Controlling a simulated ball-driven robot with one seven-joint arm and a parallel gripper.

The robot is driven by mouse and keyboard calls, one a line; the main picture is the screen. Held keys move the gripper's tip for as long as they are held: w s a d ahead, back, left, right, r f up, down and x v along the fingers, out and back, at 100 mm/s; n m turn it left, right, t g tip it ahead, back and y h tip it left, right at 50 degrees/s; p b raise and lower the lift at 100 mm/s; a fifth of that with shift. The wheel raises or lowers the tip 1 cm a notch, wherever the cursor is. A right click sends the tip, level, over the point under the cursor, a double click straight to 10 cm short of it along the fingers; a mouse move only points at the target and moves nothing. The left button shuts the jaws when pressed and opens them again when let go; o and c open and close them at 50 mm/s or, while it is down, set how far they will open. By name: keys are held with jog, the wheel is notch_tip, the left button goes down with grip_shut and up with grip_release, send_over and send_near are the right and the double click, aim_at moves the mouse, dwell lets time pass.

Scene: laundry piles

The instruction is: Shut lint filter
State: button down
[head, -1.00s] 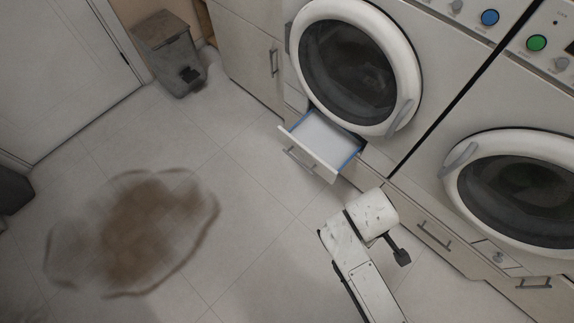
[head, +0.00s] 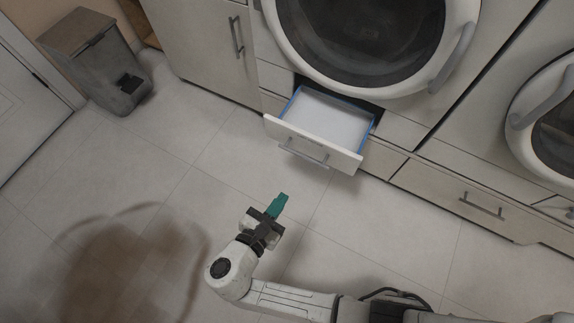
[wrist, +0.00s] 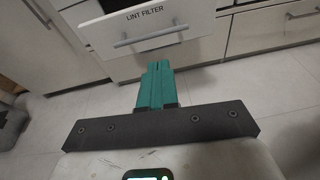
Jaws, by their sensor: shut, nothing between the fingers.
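The lint filter drawer (head: 312,145) is a white-fronted drawer with blue side edges and a grey bar handle, pulled out below the left machine's round door. In the wrist view its front (wrist: 150,32) reads "LINT FILTER", with the handle (wrist: 149,37) across it. My gripper (head: 280,204) has teal fingers, is shut and empty, and is above the floor in front of the drawer, apart from it. In the wrist view the gripper (wrist: 155,72) points toward the drawer front, below the handle.
The left machine's round door (head: 365,35) is above the drawer. A closed drawer (head: 470,200) lies to the right. A grey pedal bin (head: 95,65) stands at the upper left, and a brown stain (head: 130,270) marks the floor. Floor between gripper and drawer is clear.

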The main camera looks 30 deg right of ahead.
jog(key=w+d+f+n+t+b, duration=0.1)
jog(key=w+d+f+b, duration=0.2)
jog(key=w+d, duration=0.6)
jog(key=shift+d+f+b, duration=0.25)
jog(key=shift+b, duration=0.7)
jog(key=b, duration=0.2)
send_over(324, 124)
jog(key=a, duration=0.1)
jog(key=shift+s+f, duration=0.1)
jog(key=shift+s, duration=0.25)
jog(key=shift+w+d, duration=0.35)
jog(key=shift+w, duration=0.05)
jog(key=shift+d+r, duration=0.1)
jog(key=shift+r, duration=0.1)
